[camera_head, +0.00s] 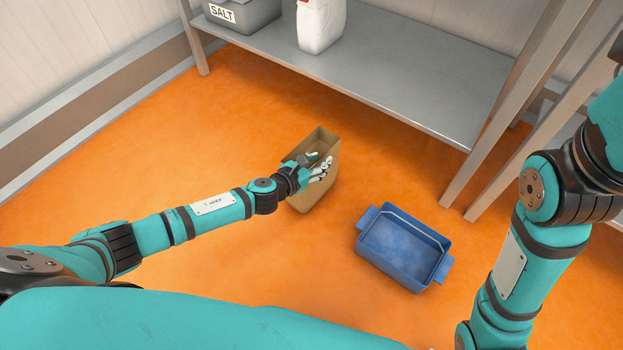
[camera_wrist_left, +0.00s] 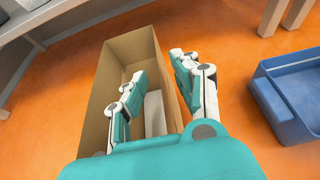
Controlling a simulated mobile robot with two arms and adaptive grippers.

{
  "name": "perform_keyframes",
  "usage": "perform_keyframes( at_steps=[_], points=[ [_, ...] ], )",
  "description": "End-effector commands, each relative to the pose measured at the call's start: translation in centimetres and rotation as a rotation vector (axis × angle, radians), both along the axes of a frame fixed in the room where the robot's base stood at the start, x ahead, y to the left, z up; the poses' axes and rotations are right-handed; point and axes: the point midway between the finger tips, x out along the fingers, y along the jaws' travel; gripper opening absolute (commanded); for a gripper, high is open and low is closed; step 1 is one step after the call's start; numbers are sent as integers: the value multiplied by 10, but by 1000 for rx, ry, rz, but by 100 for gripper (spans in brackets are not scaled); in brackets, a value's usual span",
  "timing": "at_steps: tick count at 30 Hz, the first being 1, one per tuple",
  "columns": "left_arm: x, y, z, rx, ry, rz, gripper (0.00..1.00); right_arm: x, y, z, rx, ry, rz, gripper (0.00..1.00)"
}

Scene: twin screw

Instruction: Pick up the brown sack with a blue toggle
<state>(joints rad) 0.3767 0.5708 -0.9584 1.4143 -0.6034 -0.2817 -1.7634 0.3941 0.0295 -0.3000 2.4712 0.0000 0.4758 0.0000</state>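A brown, open-topped, box-like sack (camera_head: 312,197) stands on the orange floor near the middle of the head view. I see no blue toggle on it. My left gripper (camera_head: 320,168) is over its top opening. In the left wrist view, the sack (camera_wrist_left: 128,52) lies under the gripper (camera_wrist_left: 158,95). The gripper is open, with one finger over the inside of the sack and the other by its right wall. I cannot tell whether either finger touches. A pale block (camera_wrist_left: 155,113) shows inside the sack. My right arm shows at the right, but its gripper is out of view.
A blue tub (camera_head: 404,247) with side handles sits on the floor right of the sack. A grey metal shelf (camera_head: 400,85) stands behind, holding a grey SALT bin (camera_head: 241,14) and a white container (camera_head: 321,25). Its legs reach the floor. Floor left of the sack is clear.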

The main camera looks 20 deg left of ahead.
Motion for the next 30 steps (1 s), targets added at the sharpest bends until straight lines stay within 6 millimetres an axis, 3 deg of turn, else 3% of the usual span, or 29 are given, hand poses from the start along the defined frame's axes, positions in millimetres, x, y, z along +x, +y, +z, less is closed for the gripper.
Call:
perform_keyframes(
  at_steps=[3, 11, 18, 30],
  points=[
    [9, -4, -5, -1, -1, -1, 30, -5, 0, 0, -1, -20, -1, 39],
    [10, -5, -4, -1, 0, -1, 30, -6, 1, 3, -1, -23, -1, 39],
    [10, -5, -4, -1, 0, 0, 0, -6, 1, 3, -1, -23, -1, 39],
    [11, -5, -2, -1, -4, 0, 0, -6, 1, 3, -1, -23, 0, 39]
  ],
)
